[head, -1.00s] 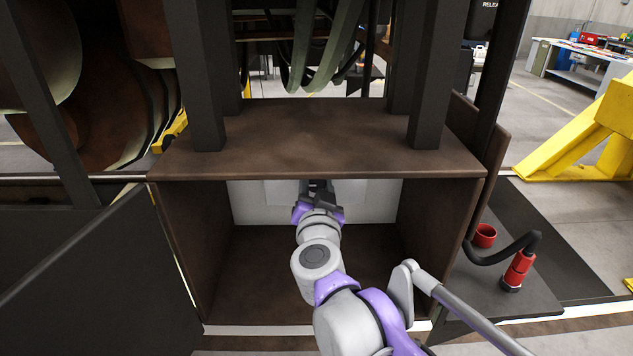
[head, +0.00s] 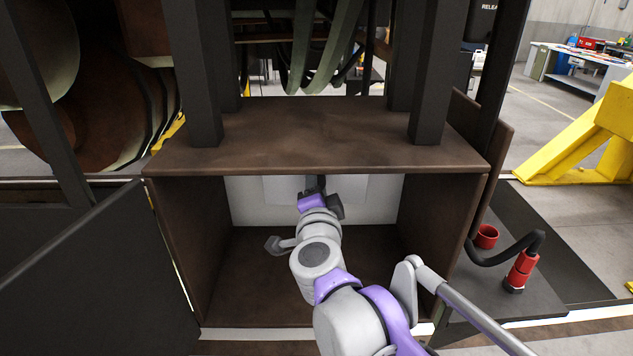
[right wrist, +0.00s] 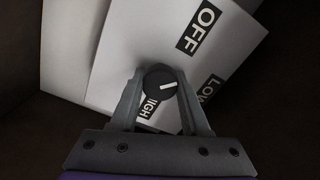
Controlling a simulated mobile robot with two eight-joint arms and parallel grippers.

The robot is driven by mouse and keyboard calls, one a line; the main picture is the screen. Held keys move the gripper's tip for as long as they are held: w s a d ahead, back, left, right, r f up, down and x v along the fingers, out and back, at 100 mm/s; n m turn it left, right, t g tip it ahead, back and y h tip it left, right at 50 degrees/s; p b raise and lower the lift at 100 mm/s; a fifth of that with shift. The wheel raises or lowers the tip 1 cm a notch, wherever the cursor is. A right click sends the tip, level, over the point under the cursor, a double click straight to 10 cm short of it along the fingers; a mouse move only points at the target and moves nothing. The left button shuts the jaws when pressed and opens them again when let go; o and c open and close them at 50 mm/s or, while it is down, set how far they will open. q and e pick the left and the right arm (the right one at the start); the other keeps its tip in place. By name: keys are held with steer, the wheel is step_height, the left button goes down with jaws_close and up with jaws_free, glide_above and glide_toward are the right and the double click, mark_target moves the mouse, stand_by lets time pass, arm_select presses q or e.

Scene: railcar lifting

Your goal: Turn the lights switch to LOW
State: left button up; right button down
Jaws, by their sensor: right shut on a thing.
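The lights switch is a round black knob (right wrist: 160,84) with a white pointer line, on a white panel (right wrist: 140,48) labelled OFF, LOW and HIGH. In the right wrist view its pointer aims right, towards the LOW label (right wrist: 207,88). The HIGH label is partly covered by my gripper. My right gripper (right wrist: 159,90) is shut on the knob, one finger on each side. In the head view my right gripper (head: 315,185) reaches the panel (head: 351,190) at the back of the box; the knob is hidden there. My left gripper is not in view.
The panel sits inside an open brown box (head: 320,140) whose top and side walls surround my arm. A dark door (head: 95,270) stands open at left. A hose with a red end (head: 520,268) is outside at right. The box floor is clear.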

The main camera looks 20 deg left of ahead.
steer(key=m, duration=0.4)
steer(key=shift+m, duration=0.3)
steer(key=m+p, duration=0.1)
steer(key=m, duration=0.3)
stand_by(0.3)
steer(key=shift+c, duration=1.9)
jaws_free()
steer(key=shift+f, duration=0.1)
steer(key=b+v, duration=0.1)
steer(key=v, duration=1)
steer(key=shift+b, duration=0.3)
steer(key=shift+w, duration=0.1)
